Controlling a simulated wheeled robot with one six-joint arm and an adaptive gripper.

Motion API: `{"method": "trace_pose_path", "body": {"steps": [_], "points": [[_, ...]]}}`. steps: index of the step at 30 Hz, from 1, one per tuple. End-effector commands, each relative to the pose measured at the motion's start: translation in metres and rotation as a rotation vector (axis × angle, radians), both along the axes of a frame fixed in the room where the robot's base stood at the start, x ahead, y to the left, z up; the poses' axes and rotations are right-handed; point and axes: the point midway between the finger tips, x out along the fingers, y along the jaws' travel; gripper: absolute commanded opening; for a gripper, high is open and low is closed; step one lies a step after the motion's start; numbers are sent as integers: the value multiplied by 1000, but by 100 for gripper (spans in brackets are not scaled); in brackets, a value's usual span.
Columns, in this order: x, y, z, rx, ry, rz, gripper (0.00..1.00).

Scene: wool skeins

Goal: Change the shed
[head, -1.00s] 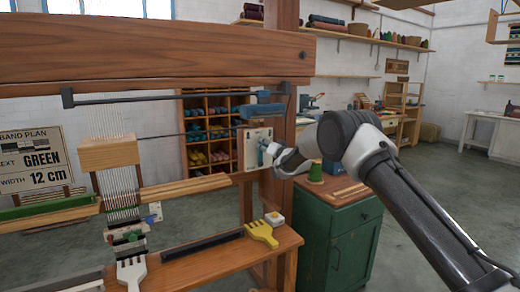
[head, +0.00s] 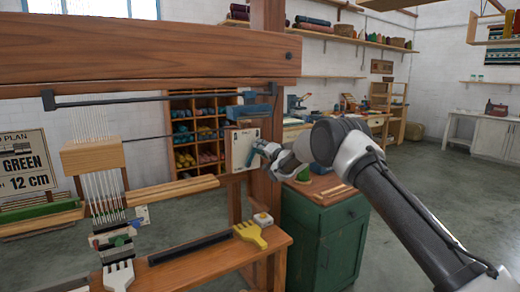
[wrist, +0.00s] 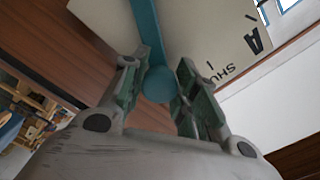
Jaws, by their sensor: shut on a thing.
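A pale plate (head: 236,148) is fixed on the loom's right post. It carries a blue lever (head: 248,160). In the wrist view the lever (wrist: 147,28) ends in a round blue knob (wrist: 157,86), and black letters show on the plate (wrist: 215,40). My gripper (head: 261,148) is at the plate in the head view; in the wrist view its fingers (wrist: 156,72) are shut around the lever's knob end. The loom's white warp threads (head: 90,122) run down through a wooden block (head: 92,157) at the left.
A green cabinet (head: 325,235) stands right of the post, close under my arm. Open floor (head: 430,190) lies further right.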

Motion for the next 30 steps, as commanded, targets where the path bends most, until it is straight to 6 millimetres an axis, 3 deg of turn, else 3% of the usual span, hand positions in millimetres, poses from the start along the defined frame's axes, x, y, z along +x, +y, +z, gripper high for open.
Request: {"method": "trace_pose_path", "body": {"steps": [8,9,13,23,30], "points": [[0,0,-2,-2,3,-1,0],[0,0,-2,-2,3,-1,31],[0,0,-2,-2,3,-1,53],[-1,-1,0,-2,1,0,53],[-25,-18,0,-2,3,-1,53]]}}
